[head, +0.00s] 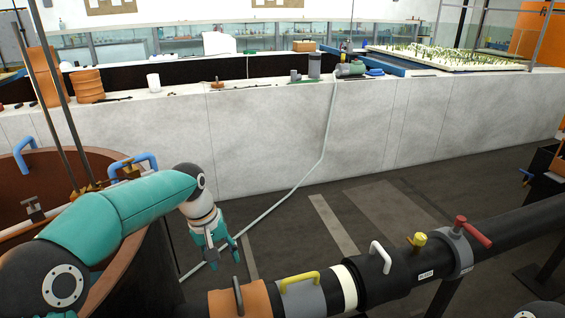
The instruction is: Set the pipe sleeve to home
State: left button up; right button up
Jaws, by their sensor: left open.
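A dark pipe (515,220) runs from the lower middle to the right edge. Along it sit an orange band (252,300) with a dark handle, a grey section (308,301) with a yellow handle, a white ring (346,285) and a wider black section (385,283) with a white handle. Which of these is the pipe sleeve I cannot tell for sure. A small white label (426,275) is too small to read, so the home position is not clear. My left gripper (216,262) is open and empty, pointing down, left of the orange band and apart from it. My right gripper is not in view.
A yellow valve knob (417,240) and a red lever (473,232) stand up from the pipe. A brown round tank (60,170) with blue handles is at left. A pale hose (293,190) trails across the floor. Dark floor (400,205) lies clear behind the pipe.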

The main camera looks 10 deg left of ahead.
aim_at(385, 274)
jog(key=k, duration=1)
